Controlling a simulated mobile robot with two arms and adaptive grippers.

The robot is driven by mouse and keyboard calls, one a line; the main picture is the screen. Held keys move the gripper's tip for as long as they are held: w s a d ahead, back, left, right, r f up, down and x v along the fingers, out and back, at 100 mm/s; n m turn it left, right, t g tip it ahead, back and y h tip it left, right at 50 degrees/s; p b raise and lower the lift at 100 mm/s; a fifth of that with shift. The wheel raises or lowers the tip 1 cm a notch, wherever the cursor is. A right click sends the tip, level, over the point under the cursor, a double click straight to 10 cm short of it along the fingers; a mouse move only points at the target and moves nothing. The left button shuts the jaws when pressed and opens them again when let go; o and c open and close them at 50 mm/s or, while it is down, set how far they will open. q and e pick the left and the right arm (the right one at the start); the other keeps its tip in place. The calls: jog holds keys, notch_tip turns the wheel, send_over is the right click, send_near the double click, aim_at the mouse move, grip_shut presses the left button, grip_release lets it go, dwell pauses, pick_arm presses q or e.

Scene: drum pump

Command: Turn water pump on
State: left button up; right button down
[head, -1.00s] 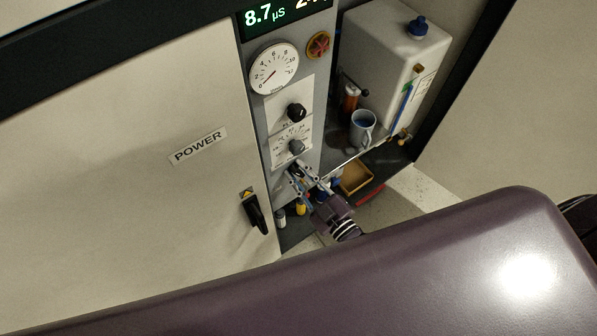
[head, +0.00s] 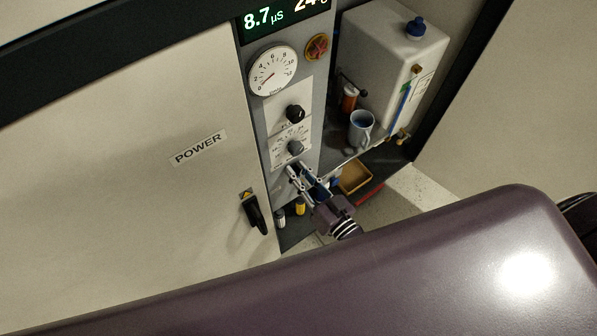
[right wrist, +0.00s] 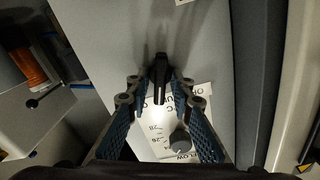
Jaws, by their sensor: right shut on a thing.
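A black switch (right wrist: 160,78) stands out from the grey control panel in the right wrist view, with a white label partly showing the letters "ON" beside it. My right gripper (right wrist: 159,84) has its fingertips on both sides of this switch and is shut on it. In the head view the right gripper (head: 296,172) is at the panel just below the grey lower knob (head: 295,147) and hides the switch. The grey knob also shows in the right wrist view (right wrist: 180,140), beside a numbered scale. My left gripper is not in view.
Above are a black knob (head: 295,113), a round gauge (head: 273,71) and a red-and-yellow knob (head: 317,47). To the right are a mug (head: 361,127) and a white tank (head: 392,45). The cabinet door (head: 120,190) is at left, with a black handle (head: 256,214).

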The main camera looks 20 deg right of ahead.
jog(key=shift+m, duration=1)
jog(key=c, duration=2)
grip_release()
jog(key=v, duration=1.2)
jog(key=shift+d, duration=0.1)
